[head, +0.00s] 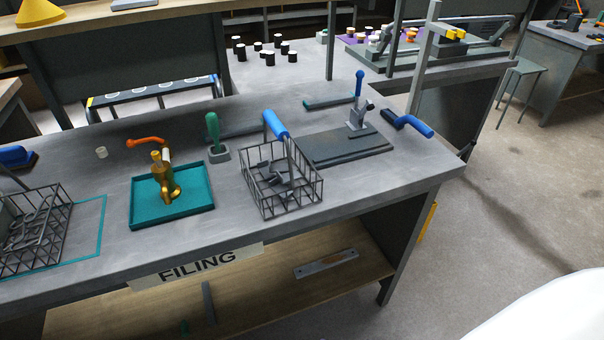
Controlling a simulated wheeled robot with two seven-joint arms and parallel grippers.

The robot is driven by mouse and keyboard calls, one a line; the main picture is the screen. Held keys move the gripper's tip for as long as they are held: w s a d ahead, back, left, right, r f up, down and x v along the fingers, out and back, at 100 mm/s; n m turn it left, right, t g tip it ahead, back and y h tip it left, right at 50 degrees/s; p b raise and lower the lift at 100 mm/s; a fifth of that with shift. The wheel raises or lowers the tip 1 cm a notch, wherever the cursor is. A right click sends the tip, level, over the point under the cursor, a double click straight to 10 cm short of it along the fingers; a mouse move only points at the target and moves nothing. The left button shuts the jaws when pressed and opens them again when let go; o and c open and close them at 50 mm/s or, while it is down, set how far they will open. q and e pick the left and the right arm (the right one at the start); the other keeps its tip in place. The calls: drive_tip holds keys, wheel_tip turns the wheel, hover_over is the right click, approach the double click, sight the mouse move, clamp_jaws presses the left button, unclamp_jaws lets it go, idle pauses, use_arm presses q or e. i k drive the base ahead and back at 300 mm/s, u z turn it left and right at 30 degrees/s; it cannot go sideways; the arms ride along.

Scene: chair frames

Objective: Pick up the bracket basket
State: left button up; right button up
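Two dark wire baskets stand on the grey filing bench (110,250); I cannot tell for certain which one is the bracket basket. The middle wire basket (264,204) has a raised handle with a blue grip (275,125) and holds several small grey parts. The left wire basket (62,222) is cut off by the picture's left edge, holds grey bent pieces, and stands beside or within a teal outline on the bench top. Neither gripper is in view.
A teal tray (142,216) with a brass-coloured tool stands left of the middle basket. A green-handled tool (213,135) stands behind it. A dark plate (345,147) with a blue-handled clamp (359,88) lies to its right. Open floor (520,230) lies right of the bench.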

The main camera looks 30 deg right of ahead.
sight(286, 176)
drive_tip(key=z, duration=1.5)
drive_tip(key=k, duration=0.95)
drive_tip(key=u, duration=1.15)
drive_tip(key=i, duration=0.5)
drive_tip(key=z, duration=0.05)
